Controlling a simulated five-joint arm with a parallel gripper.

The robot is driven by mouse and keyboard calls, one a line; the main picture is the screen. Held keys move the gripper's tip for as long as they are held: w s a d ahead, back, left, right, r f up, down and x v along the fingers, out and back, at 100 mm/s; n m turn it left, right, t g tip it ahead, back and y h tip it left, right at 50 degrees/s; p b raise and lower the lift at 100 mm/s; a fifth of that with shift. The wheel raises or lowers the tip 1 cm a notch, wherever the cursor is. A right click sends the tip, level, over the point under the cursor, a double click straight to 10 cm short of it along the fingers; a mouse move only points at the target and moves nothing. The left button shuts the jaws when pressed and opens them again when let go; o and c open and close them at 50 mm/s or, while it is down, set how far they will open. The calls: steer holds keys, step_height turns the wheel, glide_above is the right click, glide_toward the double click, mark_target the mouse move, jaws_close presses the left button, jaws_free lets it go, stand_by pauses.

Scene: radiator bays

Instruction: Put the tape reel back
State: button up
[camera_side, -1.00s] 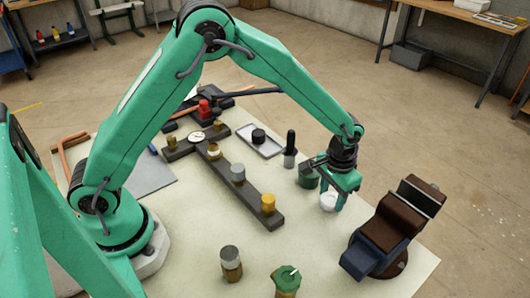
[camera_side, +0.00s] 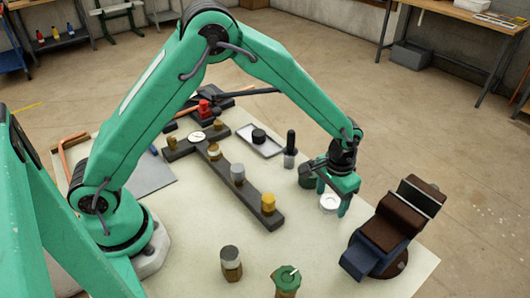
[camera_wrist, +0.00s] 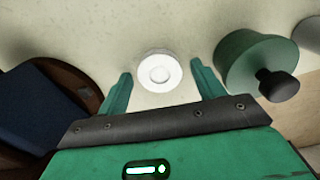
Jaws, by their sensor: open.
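The tape reel appears to be the small white ring (camera_side: 329,203) lying flat on the pale tabletop. In the wrist view the white reel (camera_wrist: 159,71) is a round disc with a raised centre ring. My gripper (camera_side: 333,200) is open and points down over the reel, partly in front of it in the side view. In the wrist view my gripper (camera_wrist: 160,70) has one finger on each side of the reel, with a visible gap on both sides. How high the fingertips are above the table is hard to tell.
A green pot (camera_wrist: 250,60) with a dark knob stands close to the right finger in the wrist view. A blue and brown vise (camera_side: 385,238) stands to the right. A dark T-shaped rail (camera_side: 222,175) with several fittings lies left. Bare tabletop (camera_side: 300,235) lies in front.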

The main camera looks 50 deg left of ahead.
mark_target(329, 201)
step_height(329, 201, up, 12)
steer(key=shift+r, duration=0.2)
stand_by(0.5)
stand_by(0.5)
steer(key=s+a+r+n+t, duration=0.1)
steer(key=s+a+r+t, duration=0.2)
steer(key=s+a+r, duration=0.75)
steer(key=s+a+t, duration=0.1)
steer(key=s+a, duration=0.3)
steer(key=s, duration=0.2)
steer(key=s+a+r+t, duration=0.1)
steer(key=s+a, duration=0.2)
steer(key=s, duration=0.3)
steer(key=shift+s+a+r+n+t, duration=0.2)
steer(key=shift+s+a+n+t, duration=0.1)
steer(key=shift+a+n, duration=0.1)
